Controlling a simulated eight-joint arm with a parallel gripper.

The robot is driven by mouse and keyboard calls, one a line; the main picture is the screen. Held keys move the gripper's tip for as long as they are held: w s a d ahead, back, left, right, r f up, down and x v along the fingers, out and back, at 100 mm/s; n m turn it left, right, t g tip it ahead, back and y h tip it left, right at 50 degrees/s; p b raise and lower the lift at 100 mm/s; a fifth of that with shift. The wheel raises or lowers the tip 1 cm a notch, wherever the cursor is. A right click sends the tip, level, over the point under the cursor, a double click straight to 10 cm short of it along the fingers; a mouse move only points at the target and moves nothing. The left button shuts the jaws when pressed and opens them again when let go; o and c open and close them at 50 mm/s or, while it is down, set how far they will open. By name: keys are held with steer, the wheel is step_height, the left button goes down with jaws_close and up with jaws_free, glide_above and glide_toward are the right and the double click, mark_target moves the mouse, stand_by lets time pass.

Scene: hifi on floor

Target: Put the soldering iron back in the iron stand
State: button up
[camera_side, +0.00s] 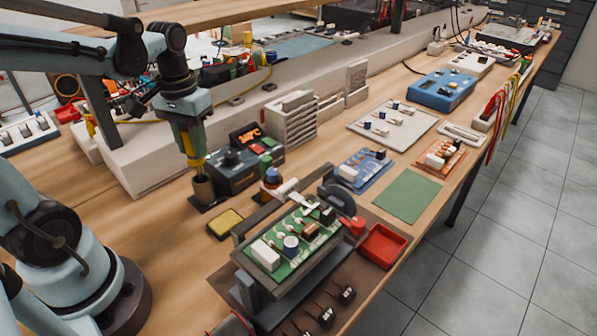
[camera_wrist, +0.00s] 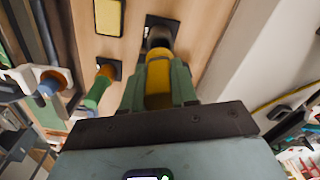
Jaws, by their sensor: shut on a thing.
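The soldering iron shows as a yellow handle (camera_side: 196,160), roughly upright, between the green fingers of my gripper (camera_side: 189,140). In the wrist view the yellow handle (camera_wrist: 158,84) sits between both fingers (camera_wrist: 159,92), which are shut on it. The iron stand is a dark brown cup (camera_side: 204,189) on a small dark base. The lower end of the handle meets the cup's mouth in the side view, and the iron's tip is hidden. In the wrist view the dark cup (camera_wrist: 159,38) lies just beyond the handle. I cannot tell how deep the iron sits.
A yellow sponge (camera_side: 227,222) in a dark tray lies in front. A green circuit board (camera_side: 290,245) in a clamp frame and a red tray (camera_side: 382,245) are further right. Bare wood lies left of the cup.

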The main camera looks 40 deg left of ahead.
steer(key=shift+f, duration=1.95)
steer(key=o, duration=1)
steer(key=shift+o, duration=0.3)
steer(key=o, duration=0.5)
steer(key=shift+r, duration=0.1)
steer(key=shift+r, duration=3.4)
